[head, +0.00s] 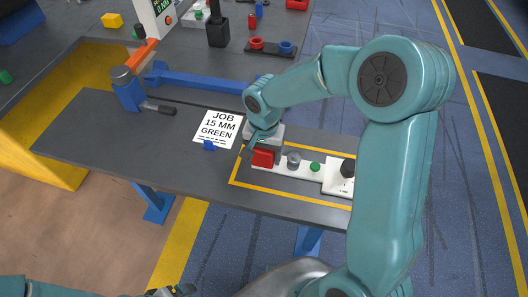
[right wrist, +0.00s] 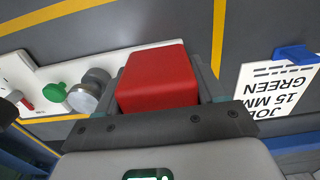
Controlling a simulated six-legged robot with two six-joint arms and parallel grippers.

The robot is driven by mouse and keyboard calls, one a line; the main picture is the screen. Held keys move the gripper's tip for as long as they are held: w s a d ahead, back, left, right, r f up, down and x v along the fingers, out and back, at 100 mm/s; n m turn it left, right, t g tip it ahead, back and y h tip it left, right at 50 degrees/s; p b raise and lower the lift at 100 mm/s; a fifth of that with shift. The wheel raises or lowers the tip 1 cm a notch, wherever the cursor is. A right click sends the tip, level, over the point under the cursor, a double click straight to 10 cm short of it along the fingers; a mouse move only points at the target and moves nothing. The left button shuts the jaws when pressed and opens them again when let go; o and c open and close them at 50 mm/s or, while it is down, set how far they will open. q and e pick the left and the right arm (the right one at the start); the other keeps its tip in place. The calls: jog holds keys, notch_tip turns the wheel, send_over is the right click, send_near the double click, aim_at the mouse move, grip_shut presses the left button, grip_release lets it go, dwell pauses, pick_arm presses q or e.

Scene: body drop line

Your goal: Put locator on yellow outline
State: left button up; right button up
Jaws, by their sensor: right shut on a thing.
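The locator (head: 268,164) is a long white plate with a red block (right wrist: 157,78) at one end, then a grey round post (head: 293,159), a green knob (head: 315,167) and a black-knobbed part (head: 347,169). My right gripper (head: 263,150) is shut on the red block, with a finger on each side. The yellow outline (head: 290,196) on the dark table surrounds the plate's visible part; my right arm hides its right end. I cannot tell whether the plate touches the table. Part of my left arm (head: 60,288) shows at the bottom left; its gripper (head: 178,291) is barely visible at the edge.
A white job card reading 15 MM GREEN (head: 218,127) with a blue clip (head: 210,145) lies left of the outline. A blue clamp-like tool (head: 127,90) stands further left. The table's front left (head: 120,155) is clear. A blue rail (head: 205,81) runs along the back.

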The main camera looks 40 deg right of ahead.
jog(key=shift+s+r, duration=0.1)
jog(key=o, duration=1.4)
jog(key=shift+f, duration=0.2)
jog(key=shift+r, duration=0.1)
notch_tip(320, 180, up, 12)
jog(key=shift+r+p, duration=0.15)
jog(key=shift+p, duration=0.3)
jog(key=shift+s, duration=0.1)
